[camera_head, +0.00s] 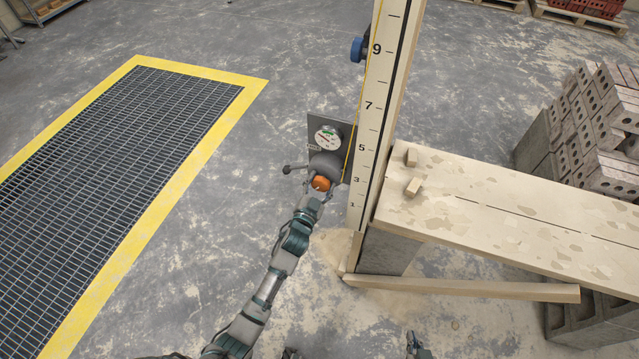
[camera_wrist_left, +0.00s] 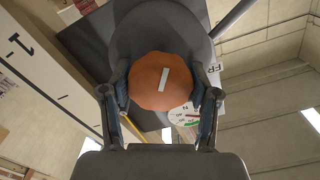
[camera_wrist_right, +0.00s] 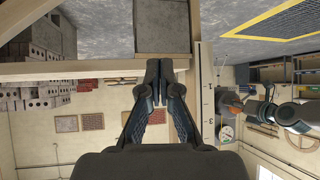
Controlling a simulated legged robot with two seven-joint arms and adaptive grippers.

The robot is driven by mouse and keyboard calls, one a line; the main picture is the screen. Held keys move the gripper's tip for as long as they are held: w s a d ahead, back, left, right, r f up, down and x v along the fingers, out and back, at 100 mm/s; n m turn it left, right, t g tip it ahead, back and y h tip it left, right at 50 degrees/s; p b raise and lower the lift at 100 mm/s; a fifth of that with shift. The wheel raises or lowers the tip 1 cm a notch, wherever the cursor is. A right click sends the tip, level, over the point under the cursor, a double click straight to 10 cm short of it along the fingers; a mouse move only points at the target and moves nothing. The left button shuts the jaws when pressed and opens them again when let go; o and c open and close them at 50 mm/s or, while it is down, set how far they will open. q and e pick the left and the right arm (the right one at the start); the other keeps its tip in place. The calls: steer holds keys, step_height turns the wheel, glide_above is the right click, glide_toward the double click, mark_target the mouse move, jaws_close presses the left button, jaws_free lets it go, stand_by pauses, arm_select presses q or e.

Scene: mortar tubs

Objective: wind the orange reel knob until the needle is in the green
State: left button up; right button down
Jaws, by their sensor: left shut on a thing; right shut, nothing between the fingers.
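The orange reel knob (camera_head: 321,183) sits on the grey reel, beside the numbered board. In the left wrist view the knob (camera_wrist_left: 160,80) is round with a white mark on its face. My left gripper (camera_wrist_left: 161,100) is shut on it, one finger on each side. The dial (camera_head: 328,138) is above the reel on a dark plate; it has a green patch at its top and a red needle, but the needle's exact place is too small to tell. In the left wrist view the dial (camera_wrist_left: 183,117) is partly hidden. My right gripper (camera_wrist_right: 159,68) is shut and empty.
The numbered board (camera_head: 378,110) stands upright with a yellow line along it and a blue knob (camera_head: 357,49) higher up. A plank bench (camera_head: 500,205) with two small wood blocks is at right, bricks (camera_head: 600,125) behind. A yellow-edged floor grate (camera_head: 110,140) lies left.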

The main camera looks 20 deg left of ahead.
arm_select(q)
steer(key=m+p, duration=0.2)
steer(key=m, duration=0.4)
steer(key=shift+d+f+m+p, duration=0.15)
steer(key=shift+m+p, duration=0.35)
steer(key=shift+m, duration=0.9)
arm_select(e)
steer(key=s+d+f+g+h, duration=0.1)
steer(key=s+d+g, duration=0.1)
steer(key=s, duration=0.4)
steer(key=s+d+f+g, duration=0.2)
steer(key=s+g, duration=0.3)
steer(key=shift+s+h, duration=0.4)
arm_select(q)
steer(key=o, duration=1)
steer(key=shift+c, duration=0.2)
steer(key=shift+o, duration=1.1)
arm_select(e)
steer(key=shift+d, duration=0.1)
arm_select(q)
steer(key=s, duration=1.2)
steer(key=shift+a, duration=0.2)
